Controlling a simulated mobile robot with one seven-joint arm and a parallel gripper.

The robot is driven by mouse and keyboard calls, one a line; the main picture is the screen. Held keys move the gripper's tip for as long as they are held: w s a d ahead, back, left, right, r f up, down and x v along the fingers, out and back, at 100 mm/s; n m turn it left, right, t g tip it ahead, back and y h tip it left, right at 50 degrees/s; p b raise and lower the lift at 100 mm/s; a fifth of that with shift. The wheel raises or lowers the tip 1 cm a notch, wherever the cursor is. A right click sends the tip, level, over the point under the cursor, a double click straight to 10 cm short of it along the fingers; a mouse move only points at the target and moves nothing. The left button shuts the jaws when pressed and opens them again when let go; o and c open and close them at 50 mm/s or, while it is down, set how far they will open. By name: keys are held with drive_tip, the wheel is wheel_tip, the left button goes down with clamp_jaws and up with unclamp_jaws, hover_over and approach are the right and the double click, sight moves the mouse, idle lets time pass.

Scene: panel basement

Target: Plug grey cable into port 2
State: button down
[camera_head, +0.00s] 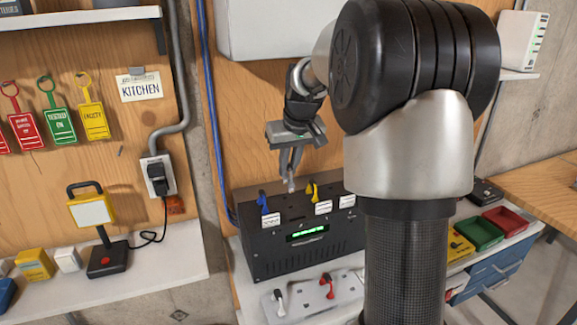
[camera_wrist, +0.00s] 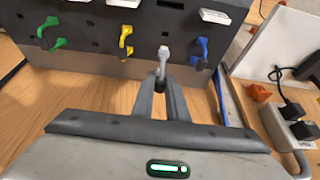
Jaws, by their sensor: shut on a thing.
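The black box (camera_head: 320,258) stands on the white bench with a lit green display and white labels on its upper edge. A blue cable (camera_head: 262,202) and a yellow cable (camera_head: 311,190) stand in its top. The wrist view also shows a green cable (camera_wrist: 50,34) there. My gripper (camera_head: 290,180) points down over the top, between blue and yellow. It is shut on the grey cable (camera_wrist: 162,62), whose pale end shows beyond the fingertips. I cannot tell whether that end touches the box. The port numbers are not readable.
A white socket strip (camera_head: 315,295) with red and white plugs lies in front of the box. Green (camera_head: 475,232) and red (camera_head: 506,220) trays stand at the right. A wall socket (camera_head: 158,176) and a work lamp (camera_head: 98,225) are at the left. My arm hides the box's right end.

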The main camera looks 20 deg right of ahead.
drive_tip(key=shift+f+b, duration=1.4)
drive_tip(key=shift+f, duration=0.65)
drive_tip(key=shift+f+b, duration=0.8)
drive_tip(key=shift+f, duration=0.25)
idle(2.3)
idle(0.4)
drive_tip(key=c, duration=1.3)
unclamp_jaws()
drive_tip(key=shift+o, duration=0.2)
drive_tip(key=shift+r, duration=0.15)
drive_tip(key=shift+r+p, duration=2.75)
drive_tip(key=shift+r, duration=0.85)
